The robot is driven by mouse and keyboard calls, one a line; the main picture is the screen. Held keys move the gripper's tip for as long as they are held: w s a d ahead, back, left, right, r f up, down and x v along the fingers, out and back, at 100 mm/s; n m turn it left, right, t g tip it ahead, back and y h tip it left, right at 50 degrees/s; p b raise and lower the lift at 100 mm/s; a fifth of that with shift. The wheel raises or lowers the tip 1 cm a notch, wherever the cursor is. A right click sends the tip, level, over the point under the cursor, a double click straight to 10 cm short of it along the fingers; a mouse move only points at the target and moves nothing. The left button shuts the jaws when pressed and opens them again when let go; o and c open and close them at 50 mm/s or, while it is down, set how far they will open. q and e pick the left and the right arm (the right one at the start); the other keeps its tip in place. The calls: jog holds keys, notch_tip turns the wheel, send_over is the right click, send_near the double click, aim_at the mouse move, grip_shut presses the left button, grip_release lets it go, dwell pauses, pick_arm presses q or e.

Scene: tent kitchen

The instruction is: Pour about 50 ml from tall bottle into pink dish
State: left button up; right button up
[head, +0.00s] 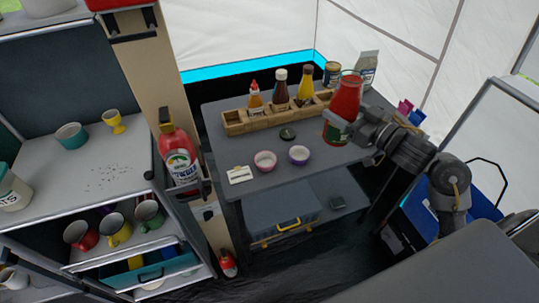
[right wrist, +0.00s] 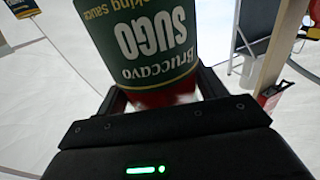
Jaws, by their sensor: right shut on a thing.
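The tall bottle (head: 346,98) is a clear container of red sauce with a dark green label; it looks close to upright, leaning slightly. My right gripper (head: 345,128) is shut around its lower part, over the right side of the grey table. My left gripper is out of view.
A purple dish (head: 299,154) stands right of the pink one. A dark round lid-like thing (head: 288,133) lies behind them. A wooden rack (head: 240,124) holds several sauce bottles at the back. A white card (head: 240,175) lies at left. A fire extinguisher (head: 178,150) hangs left of the table.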

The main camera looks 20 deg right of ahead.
aim_at(331, 103)
jog(key=shift+n+g+y, duration=0.4)
jog(key=shift+n+y, duration=0.2)
jog(key=shift+y, duration=0.2)
jog(key=w+a, duration=0.1)
jog(key=w+a+r+p, duration=0.1)
jog(key=w+a, duration=0.1)
jog(key=a, duration=0.1)
jog(key=shift+w+r, duration=0.3)
jog(key=w+a+f+n+g+y+p, duration=0.1)
jog(key=a+f+n+g+y+p, duration=0.1)
jog(key=a, duration=0.6)
jog(key=w+a+f+n+g+y+p, duration=0.1)
jog(key=w+a+f+n+g+y, duration=0.1)
jog(key=a+f+n+g+y, duration=0.3)
jog(key=a+f+g+y, duration=0.1)
jog(key=a+f, duration=0.2)
jog(key=shift+w+f+n+p, duration=0.15)
jog(key=shift+f+n+p, duration=0.1)
jog(key=shift+n+p, duration=0.1)
jog(key=shift+a, duration=0.1)
jog(key=shift+a+y, duration=0.1)
jog(key=shift+y, duration=0.2)
